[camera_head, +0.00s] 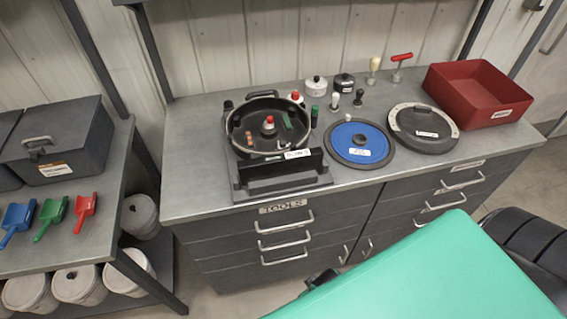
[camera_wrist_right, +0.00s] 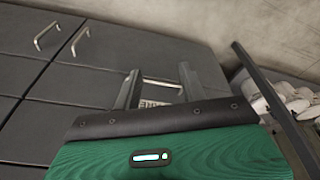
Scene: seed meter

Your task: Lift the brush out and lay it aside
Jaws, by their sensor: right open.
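The seed meter (camera_head: 232,128), a round black open housing on a dark stand, sits on the grey bench. Inside it are a red-topped knob on a hub (camera_head: 268,125), a small green piece (camera_head: 287,121) and a small brownish piece (camera_head: 249,138). I cannot tell for sure which piece is the brush. My right gripper (camera_wrist_right: 159,84) shows in the right wrist view, open and empty, with its fingers in front of dark drawer fronts, away from the meter. My left gripper is not in view.
A blue disc (camera_head: 360,142), a black round lid (camera_head: 424,130) and a red bin (camera_head: 478,94) stand right of the meter. Several small knobs and tools stand behind. A side table at left holds a grey case (camera_head: 62,140) and coloured scoops.

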